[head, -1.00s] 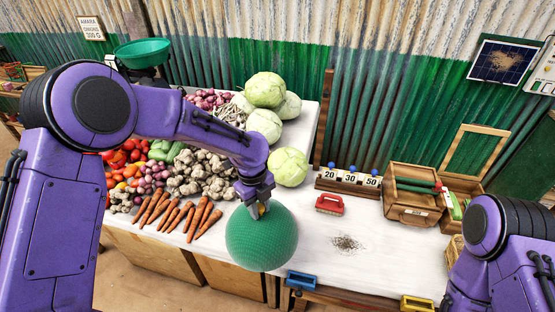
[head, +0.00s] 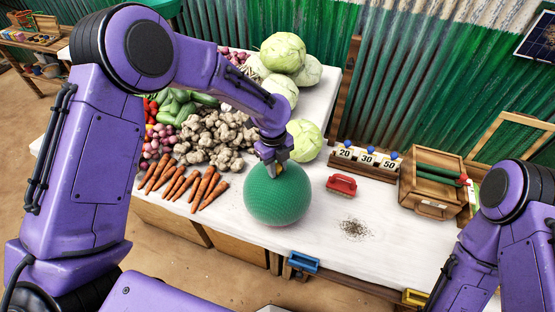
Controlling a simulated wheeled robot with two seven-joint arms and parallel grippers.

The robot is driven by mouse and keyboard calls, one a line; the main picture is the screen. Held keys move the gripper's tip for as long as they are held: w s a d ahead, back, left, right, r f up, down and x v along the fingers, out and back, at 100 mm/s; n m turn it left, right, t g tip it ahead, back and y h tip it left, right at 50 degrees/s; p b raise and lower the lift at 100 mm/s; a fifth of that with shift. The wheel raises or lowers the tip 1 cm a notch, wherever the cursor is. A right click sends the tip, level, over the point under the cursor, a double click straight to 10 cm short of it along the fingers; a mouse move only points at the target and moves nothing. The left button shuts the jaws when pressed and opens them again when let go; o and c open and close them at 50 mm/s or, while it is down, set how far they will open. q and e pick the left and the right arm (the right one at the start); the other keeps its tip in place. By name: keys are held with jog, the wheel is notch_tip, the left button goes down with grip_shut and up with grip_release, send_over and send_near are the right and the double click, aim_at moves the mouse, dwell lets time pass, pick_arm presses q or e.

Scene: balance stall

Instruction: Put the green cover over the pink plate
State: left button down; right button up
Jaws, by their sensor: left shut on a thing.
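The green cover (head: 277,198) is a ribbed dome near the front edge of the white table, right of the carrots. My left gripper (head: 272,163) is above it and shut on its top. The pink plate is not clearly in view. A faint pinkish edge shows below the dome's lower rim, but I cannot tell what it is. Whether the cover rests on something or hangs just above the table is also unclear. My right arm shows at the right, with its gripper out of view.
Carrots (head: 182,186), ginger (head: 215,138) and cabbages (head: 304,140) lie left of and behind the cover. A red brush (head: 341,185), a dark heap of seeds (head: 355,229), a number rack (head: 364,163) and a wooden box (head: 430,184) are to the right. Bare tabletop (head: 315,225) lies between.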

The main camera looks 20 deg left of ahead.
pick_arm(q)
jog(key=f, duration=0.1)
jog(key=w+f, duration=0.2)
jog(key=f, duration=0.1)
jog(key=shift+w+b, duration=0.25)
jog(key=shift+b, duration=0.1)
jog(key=shift+f, duration=0.3)
jog(key=shift+s+f+b, duration=0.4)
jog(key=shift+s+b, duration=0.1)
jog(key=shift+s, duration=0.05)
notch_tip(320, 180, down, 7)
jog(key=b, duration=0.5)
jog(key=shift+w+r, duration=0.2)
pick_arm(e)
notch_tip(320, 180, down, 7)
jog(key=w, duration=0.1)
jog(key=shift+w, duration=0.15)
pick_arm(q)
jog(key=shift+s, duration=0.1)
pick_arm(e)
jog(key=shift+f, duration=0.1)
pick_arm(q)
jog(key=shift+c, duration=1.1)
grip_release()
